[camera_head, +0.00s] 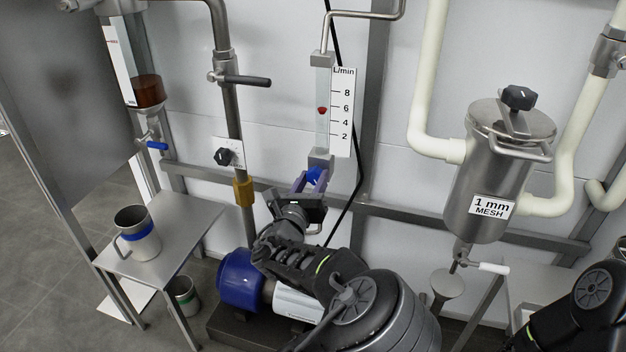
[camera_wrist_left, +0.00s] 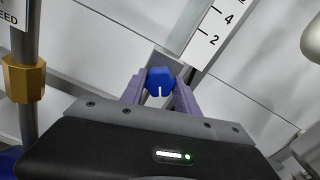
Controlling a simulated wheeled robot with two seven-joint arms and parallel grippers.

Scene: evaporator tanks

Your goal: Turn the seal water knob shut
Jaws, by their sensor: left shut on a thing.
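The blue seal water knob (camera_head: 315,176) sits at the foot of the flow meter (camera_head: 322,105), whose scale reads L/min. The red float in the meter tube is near 6. My left gripper (camera_head: 311,183) reaches up to the knob from below, its two purple fingers on either side of it. In the left wrist view the blue knob (camera_wrist_left: 160,80) shows between the fingertips (camera_wrist_left: 159,86), with a white mark pointing down. The left gripper is shut on the knob. My right gripper is not in view; part of my right arm shows at the lower right.
A black knob (camera_head: 223,156) on a white plate and a brass fitting (camera_head: 243,190) are left of the meter. A blue pump (camera_head: 240,281) stands below. A strainer (camera_head: 487,180) labelled 1 mm MESH hangs at right. A steel table (camera_head: 184,222) with a cup (camera_head: 137,232) is at left.

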